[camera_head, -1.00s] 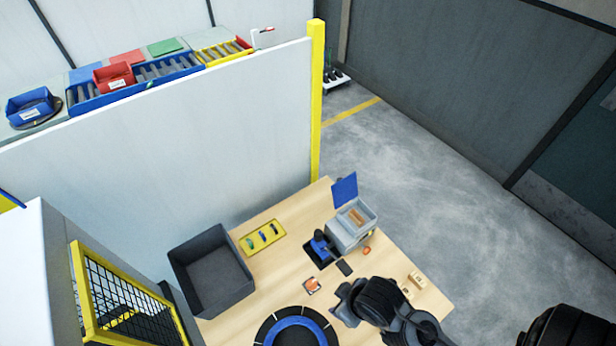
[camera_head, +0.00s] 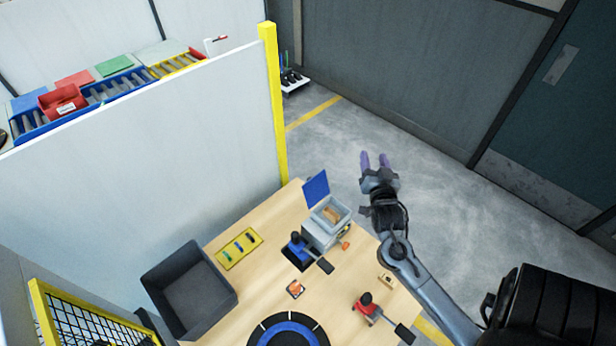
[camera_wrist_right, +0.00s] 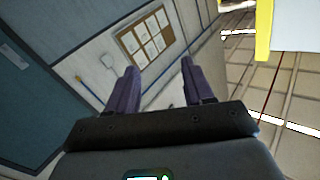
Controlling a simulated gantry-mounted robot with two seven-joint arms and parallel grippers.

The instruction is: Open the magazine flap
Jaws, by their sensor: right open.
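The magazine is a grey box (camera_head: 318,236) at the back right of the wooden table in the head view. Its blue flap (camera_head: 315,188) stands up, tilted at the box's back edge, and an orange-brown content (camera_head: 331,214) shows inside. My right gripper (camera_head: 375,160) is up and to the right of the magazine, beyond the table edge, apart from the flap. Its purple fingers are spread and empty; the right wrist view also shows the open fingers (camera_wrist_right: 160,85) with nothing between them. My left gripper is not in view.
A dark bin (camera_head: 190,290) stands at the table's left, beside a yellow tray (camera_head: 239,249). A black-and-blue ring fixture (camera_head: 288,333) is at the front. A red-knobbed device (camera_head: 368,306) stands at the right. A white partition (camera_head: 150,170) with a yellow post (camera_head: 273,105) rises behind.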

